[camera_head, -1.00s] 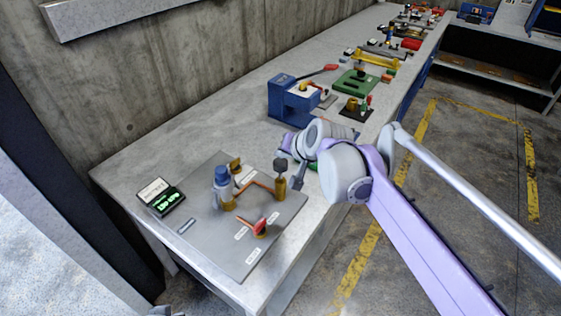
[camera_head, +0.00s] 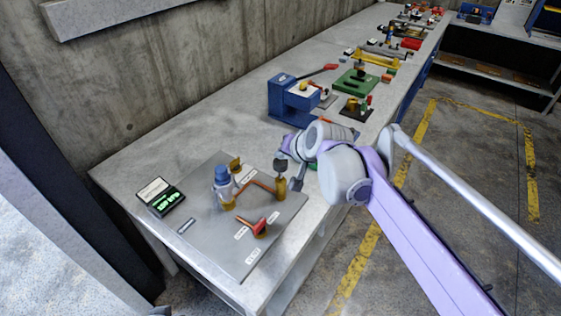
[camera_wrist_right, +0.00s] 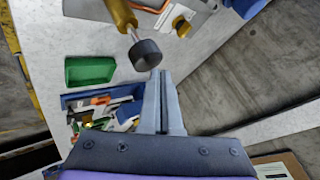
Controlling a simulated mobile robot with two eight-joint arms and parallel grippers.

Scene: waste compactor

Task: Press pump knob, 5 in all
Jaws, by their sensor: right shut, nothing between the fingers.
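The pump knob (camera_head: 281,160) is a dark round cap on a thin rod above a brass cylinder (camera_head: 281,188), at the right side of a grey base plate (camera_head: 200,240). In the right wrist view the knob (camera_wrist_right: 145,54) and its rod stand out from the brass body (camera_wrist_right: 121,14). My right gripper (camera_head: 297,183) is beside the knob. In the right wrist view its fingers (camera_wrist_right: 159,76) are shut and empty, with tips close to the knob's edge; I cannot tell whether they touch. My left gripper is not in view.
A blue press (camera_head: 295,100) is behind. A blue bin (camera_wrist_right: 100,104) of tools lies below.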

